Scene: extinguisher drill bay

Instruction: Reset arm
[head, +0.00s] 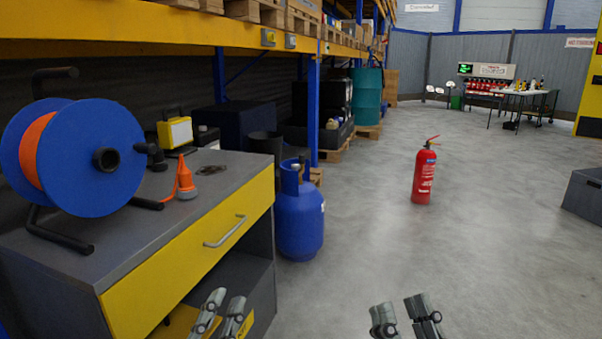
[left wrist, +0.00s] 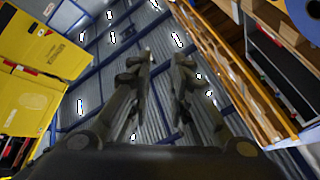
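My left gripper (head: 228,298) is low in the head view, in front of the yellow drawer cabinet. The left wrist view shows its two fingers (left wrist: 163,58) apart with nothing between them, pointing up toward the ceiling. My right gripper (head: 401,308) is at the bottom of the head view, right of the left one, over the grey floor. Its fingers are apart and no object shows between them. Neither gripper visibly touches anything. Most of both arms is out of view.
A workbench (head: 95,256) with a yellow drawer (head: 190,262) and a blue cable reel (head: 72,158) stands at left. A blue gas cylinder (head: 300,218) is beside it. A red extinguisher (head: 424,174) stands on open floor. A grey box (head: 583,193) is at right.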

